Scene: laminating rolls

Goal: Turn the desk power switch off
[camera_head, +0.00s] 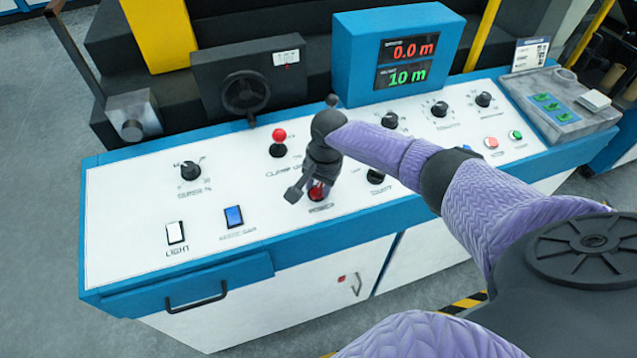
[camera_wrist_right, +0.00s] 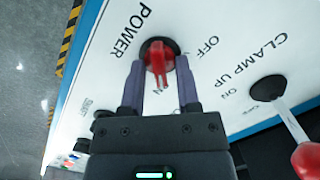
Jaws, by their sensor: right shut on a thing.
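The power switch is a red rotary knob on a black round base, labelled POWER, near the front edge of the white desk panel. In the head view the red knob (camera_head: 317,190) is partly hidden by my right gripper (camera_head: 313,180), which reaches down over it. In the right wrist view the red knob (camera_wrist_right: 158,60) sits between the two fingers of the right gripper (camera_wrist_right: 160,76), which is shut on it. My left gripper is not in view.
A red-topped clamp lever (camera_head: 279,140) stands just behind and left of the switch. Black dials (camera_head: 376,175) lie to the right. A blue rocker switch (camera_head: 234,216) and a white light switch (camera_head: 175,232) sit front left. A blue display box (camera_head: 345,50) rises behind.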

